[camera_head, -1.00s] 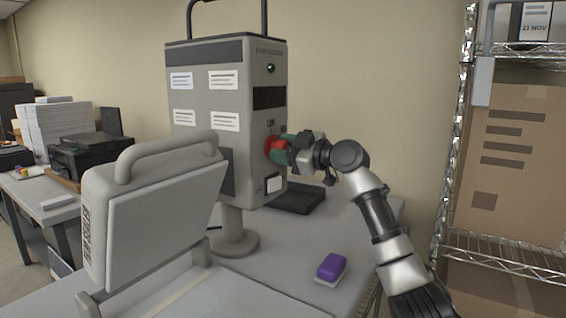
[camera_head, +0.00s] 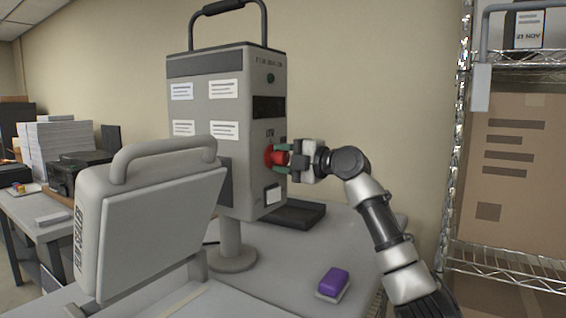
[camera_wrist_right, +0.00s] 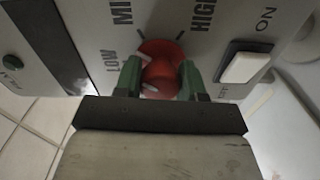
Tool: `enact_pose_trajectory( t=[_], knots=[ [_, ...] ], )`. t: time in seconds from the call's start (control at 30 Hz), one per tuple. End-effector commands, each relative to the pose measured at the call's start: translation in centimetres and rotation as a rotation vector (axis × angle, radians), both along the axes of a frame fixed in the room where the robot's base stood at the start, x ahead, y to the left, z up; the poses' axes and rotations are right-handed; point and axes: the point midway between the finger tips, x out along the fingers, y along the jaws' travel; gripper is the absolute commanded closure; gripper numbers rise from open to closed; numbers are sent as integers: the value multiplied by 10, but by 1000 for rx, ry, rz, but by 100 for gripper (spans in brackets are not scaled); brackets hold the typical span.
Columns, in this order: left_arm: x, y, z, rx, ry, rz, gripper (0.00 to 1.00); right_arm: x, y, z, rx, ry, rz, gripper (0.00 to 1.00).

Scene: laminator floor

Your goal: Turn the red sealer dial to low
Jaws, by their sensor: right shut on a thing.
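The red dial (camera_head: 274,157) is on the front panel of the grey sealer control box (camera_head: 208,110). My right gripper (camera_head: 279,158) is shut on the dial, its green fingers on opposite sides of the knob. In the right wrist view, the dial (camera_wrist_right: 160,72) sits between the two fingertips (camera_wrist_right: 160,80), below the printed LOW, MID and HIGH labels. Light marks show on the dial; the fingers partly cover it, and I cannot tell for sure which label it points to. My left gripper is not in view.
A white ON/OFF rocker switch (camera_wrist_right: 245,67) is close to the right of the dial in the wrist view. The sealer's handled grey lid (camera_head: 150,225) stands raised at front left. A purple block (camera_head: 333,281) lies on the table. A wire shelf (camera_head: 505,260) with boxes is at right.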

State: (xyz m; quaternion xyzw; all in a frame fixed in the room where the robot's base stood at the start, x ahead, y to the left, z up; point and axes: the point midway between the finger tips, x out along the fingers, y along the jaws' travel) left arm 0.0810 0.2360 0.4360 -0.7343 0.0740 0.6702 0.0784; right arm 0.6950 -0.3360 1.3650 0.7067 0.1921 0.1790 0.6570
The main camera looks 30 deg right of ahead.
Motion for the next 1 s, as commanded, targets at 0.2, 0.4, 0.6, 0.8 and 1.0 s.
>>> enact_pose_trajectory(
  t=[0.2, 0.4, 0.6, 0.8, 1.0],
  knots=[
    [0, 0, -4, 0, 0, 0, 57, 1, 0, -3, -177, -97, 1, 84],
    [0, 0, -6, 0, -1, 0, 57, 1, 1, -3, -322, -181, 2, 84],
    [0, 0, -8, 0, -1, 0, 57, 1, 1, -3, -431, -244, 3, 84],
    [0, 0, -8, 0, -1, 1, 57, 1, 1, -3, -496, -283, 4, 84],
    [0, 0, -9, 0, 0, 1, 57, 1, 1, -3, -526, -299, 4, 84]
  ],
)
